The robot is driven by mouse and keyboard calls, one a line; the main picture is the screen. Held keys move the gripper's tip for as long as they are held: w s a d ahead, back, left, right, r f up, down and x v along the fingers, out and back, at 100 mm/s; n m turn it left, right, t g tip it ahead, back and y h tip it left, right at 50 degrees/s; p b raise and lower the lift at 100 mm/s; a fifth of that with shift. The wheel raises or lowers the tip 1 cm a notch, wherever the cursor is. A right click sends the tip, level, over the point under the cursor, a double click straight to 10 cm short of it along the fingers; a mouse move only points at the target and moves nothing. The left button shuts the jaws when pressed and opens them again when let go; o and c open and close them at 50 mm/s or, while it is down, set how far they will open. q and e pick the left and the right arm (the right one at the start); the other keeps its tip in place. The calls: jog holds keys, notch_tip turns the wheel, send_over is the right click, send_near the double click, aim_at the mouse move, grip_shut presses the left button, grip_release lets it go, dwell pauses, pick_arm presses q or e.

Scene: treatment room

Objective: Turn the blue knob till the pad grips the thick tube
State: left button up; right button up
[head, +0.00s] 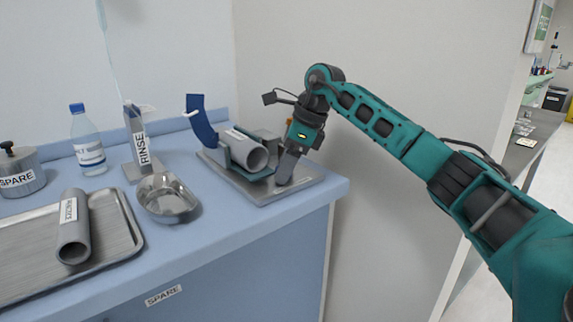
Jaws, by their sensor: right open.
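A thick grey tube (250,155) with a white label lies in a teal cradle (238,163) on a metal base plate (268,191). A curved blue arm (201,122) with a white handle stands raised at the cradle's left, clear of the tube. A grey block (266,140) sits behind the tube. My right gripper (287,168) points down just right of the tube's open end, over the plate, open. It hides part of the fixture there. I cannot make out the blue knob or the pad. My left gripper is out of view.
A second grey tube (75,212) lies on a metal tray (125,238). A shiny metal bowl (168,198), a RINSE sign (139,150), a bottle (88,145) and a SPARE pot (20,175) stand on the blue counter (225,215). A wall (385,90) rises close behind my right arm.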

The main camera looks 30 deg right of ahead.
jog(key=c, duration=1)
jog(key=shift+c, duration=0.2)
